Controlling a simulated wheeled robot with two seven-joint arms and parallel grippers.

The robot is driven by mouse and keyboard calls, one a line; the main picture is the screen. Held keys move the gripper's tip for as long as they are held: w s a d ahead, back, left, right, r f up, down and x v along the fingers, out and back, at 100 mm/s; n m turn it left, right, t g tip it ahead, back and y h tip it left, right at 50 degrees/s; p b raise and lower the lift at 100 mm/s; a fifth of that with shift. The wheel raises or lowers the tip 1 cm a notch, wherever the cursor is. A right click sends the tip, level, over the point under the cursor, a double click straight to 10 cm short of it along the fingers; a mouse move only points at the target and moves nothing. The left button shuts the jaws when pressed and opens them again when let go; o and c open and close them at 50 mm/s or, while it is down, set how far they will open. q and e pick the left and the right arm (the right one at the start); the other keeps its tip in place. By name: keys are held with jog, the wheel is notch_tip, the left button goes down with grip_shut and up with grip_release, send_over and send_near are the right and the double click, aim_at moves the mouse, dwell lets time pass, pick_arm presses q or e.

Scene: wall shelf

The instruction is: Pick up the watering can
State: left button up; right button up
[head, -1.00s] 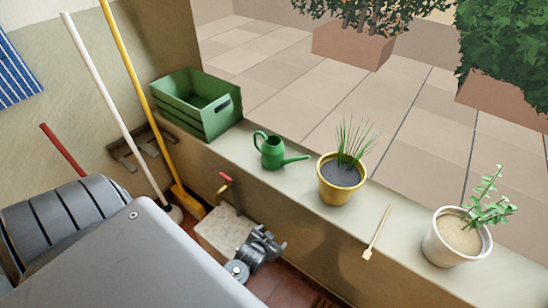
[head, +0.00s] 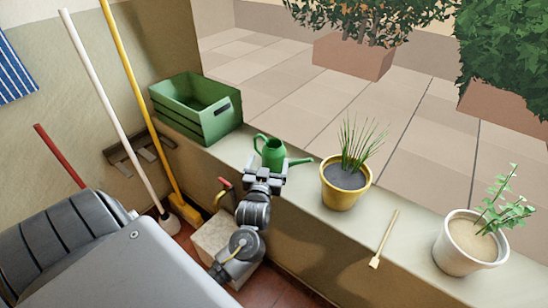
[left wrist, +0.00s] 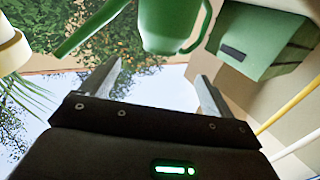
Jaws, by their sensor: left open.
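The green watering can (head: 273,152) stands on the ledge between the green crate and the yellow pot, its spout pointing right and its handle to the left. My left gripper (head: 268,176) is in front of the can and covers its lower part in the head view. In the left wrist view the can (left wrist: 170,22) is at the top, just beyond the tips of my left gripper (left wrist: 157,72). The two fingers are spread apart with nothing visible between them. My right gripper is not in view.
The green crate (head: 215,124) stands left of the can on the ledge (head: 315,225). A yellow pot (head: 344,196) with a spiky plant stands close to the spout. A small wooden tool (head: 384,240) and a white pot (head: 462,258) are farther right. Broom handles lean at left.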

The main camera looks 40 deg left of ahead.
aim_at(272, 149)
pick_arm(q)
jog(key=shift+x, duration=2.15)
jog(key=x, duration=0.4)
jog(key=shift+a+f, duration=0.2)
jog(key=shift+f, duration=0.05)
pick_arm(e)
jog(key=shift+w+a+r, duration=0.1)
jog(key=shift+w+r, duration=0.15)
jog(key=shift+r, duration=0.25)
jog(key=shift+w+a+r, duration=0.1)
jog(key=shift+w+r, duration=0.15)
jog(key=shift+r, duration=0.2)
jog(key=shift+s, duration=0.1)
pick_arm(q)
jog(key=c, duration=1.4)
jog(key=shift+c, duration=0.4)
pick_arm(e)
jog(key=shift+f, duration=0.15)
pick_arm(q)
jog(key=shift+r, duration=0.15)
